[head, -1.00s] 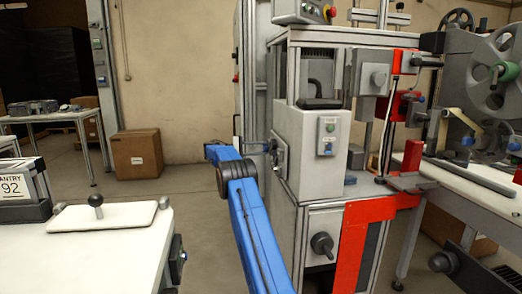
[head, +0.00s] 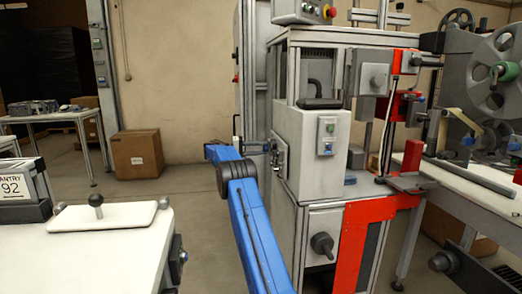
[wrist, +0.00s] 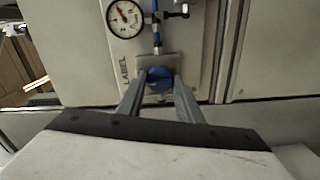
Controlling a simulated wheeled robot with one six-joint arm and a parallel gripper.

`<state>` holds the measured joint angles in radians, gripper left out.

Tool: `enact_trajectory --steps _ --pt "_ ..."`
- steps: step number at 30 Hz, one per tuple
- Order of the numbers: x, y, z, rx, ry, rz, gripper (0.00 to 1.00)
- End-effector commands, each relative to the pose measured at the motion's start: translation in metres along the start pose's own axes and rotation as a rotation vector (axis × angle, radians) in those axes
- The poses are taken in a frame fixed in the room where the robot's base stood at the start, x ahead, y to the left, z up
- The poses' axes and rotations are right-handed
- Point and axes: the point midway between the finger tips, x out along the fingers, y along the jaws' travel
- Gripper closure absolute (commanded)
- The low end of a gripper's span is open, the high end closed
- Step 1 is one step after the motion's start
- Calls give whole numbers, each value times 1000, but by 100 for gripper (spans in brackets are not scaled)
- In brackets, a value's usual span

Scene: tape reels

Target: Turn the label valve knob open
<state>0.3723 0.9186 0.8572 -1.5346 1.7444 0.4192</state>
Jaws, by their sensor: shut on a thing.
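The label valve knob (wrist: 159,78) is blue and sits on a panel marked LABEL in the wrist view. The two fingers of my gripper (wrist: 160,88) close on it from both sides. In the head view my gripper (head: 268,147) reaches the side panel (head: 280,155) of the grey machine, at the end of my blue arm. The knob itself is too small to make out there. A round pressure gauge (wrist: 125,18) with a white face and red needle is above left of the knob. A blue fitting and thin pipe run up from the knob.
The grey machine (head: 312,140) with red trim fills the middle of the head view. A table with a white plate (head: 102,217) stands front left. A cardboard box (head: 137,153) is on the floor behind, with open floor around it.

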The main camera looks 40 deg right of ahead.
Motion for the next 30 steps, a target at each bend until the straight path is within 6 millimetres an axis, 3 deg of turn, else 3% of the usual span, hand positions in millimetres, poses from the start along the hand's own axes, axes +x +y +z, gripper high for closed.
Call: enact_trajectory --steps 10,11,13,23,30 --pt "-2 -2 1 -2 -2 -1 90" --pt "-2 -2 1 -2 -2 -1 65" --pt "-2 -2 1 -2 -1 -1 49" --pt "-2 -1 0 0 0 -1 49" --pt "-28 -2 0 0 1 -1 49"
